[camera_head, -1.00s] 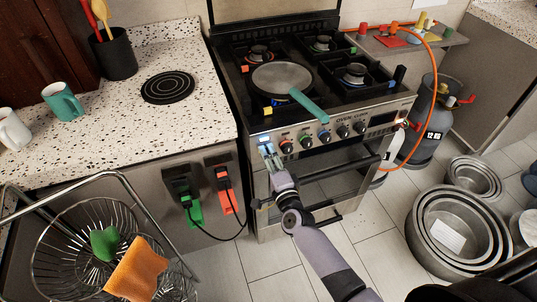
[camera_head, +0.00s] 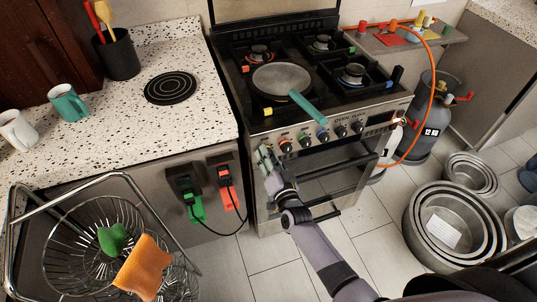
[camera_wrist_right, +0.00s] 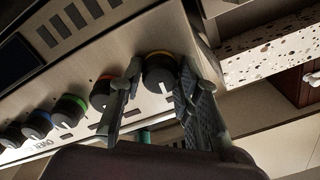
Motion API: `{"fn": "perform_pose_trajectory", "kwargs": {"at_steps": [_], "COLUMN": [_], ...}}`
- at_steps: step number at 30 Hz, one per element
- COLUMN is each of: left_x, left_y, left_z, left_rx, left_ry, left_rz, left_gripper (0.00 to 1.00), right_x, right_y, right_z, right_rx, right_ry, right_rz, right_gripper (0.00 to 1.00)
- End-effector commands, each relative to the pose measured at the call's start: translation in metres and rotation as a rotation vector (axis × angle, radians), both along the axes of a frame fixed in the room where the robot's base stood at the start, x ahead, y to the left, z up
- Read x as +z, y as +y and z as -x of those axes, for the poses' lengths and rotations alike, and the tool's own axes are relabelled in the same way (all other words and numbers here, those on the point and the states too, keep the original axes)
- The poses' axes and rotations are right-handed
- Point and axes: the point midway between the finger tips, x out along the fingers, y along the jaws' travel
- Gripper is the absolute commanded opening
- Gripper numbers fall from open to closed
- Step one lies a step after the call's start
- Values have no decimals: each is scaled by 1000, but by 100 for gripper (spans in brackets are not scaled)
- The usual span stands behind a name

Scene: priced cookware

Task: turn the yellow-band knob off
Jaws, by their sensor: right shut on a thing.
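The yellow-band knob (camera_wrist_right: 158,72) is black with a yellow ring and sits at the end of the row on the oven's front panel. Its white pointer line points down and slightly right in the right wrist view. My right gripper (camera_wrist_right: 158,88) has one finger on each side of it and is shut on it. In the head view, my right gripper (camera_head: 265,158) is at the left end of the knob row and hides this knob. My left gripper is not in view.
The orange-band knob (camera_wrist_right: 102,94) is close beside one finger. Green-band (camera_wrist_right: 69,110) and blue-band (camera_wrist_right: 37,124) knobs follow. A pan (camera_head: 282,78) with a teal handle (camera_head: 308,107) sits on the stove above. A wire basket (camera_head: 95,235) stands at the lower left.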

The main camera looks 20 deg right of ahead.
Motion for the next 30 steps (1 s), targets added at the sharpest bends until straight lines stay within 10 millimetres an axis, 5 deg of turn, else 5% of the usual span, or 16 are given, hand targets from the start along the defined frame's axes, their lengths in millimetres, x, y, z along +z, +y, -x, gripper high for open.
{"fn": "perform_pose_trajectory", "kwargs": {"at_steps": [23, 24, 30], "left_x": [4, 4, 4], "left_y": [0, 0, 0], "left_z": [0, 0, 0], "left_rx": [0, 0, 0], "left_ry": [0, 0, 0], "left_rz": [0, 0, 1], "left_gripper": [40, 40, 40], "right_x": [1, 1, 0], "right_y": [0, 0, 0], "right_z": [0, 0, 0], "right_rx": [0, 0, 0], "right_ry": [-5, -5, -5], "right_rz": [106, 105, 104], "right_gripper": [3, 33, 39]}}
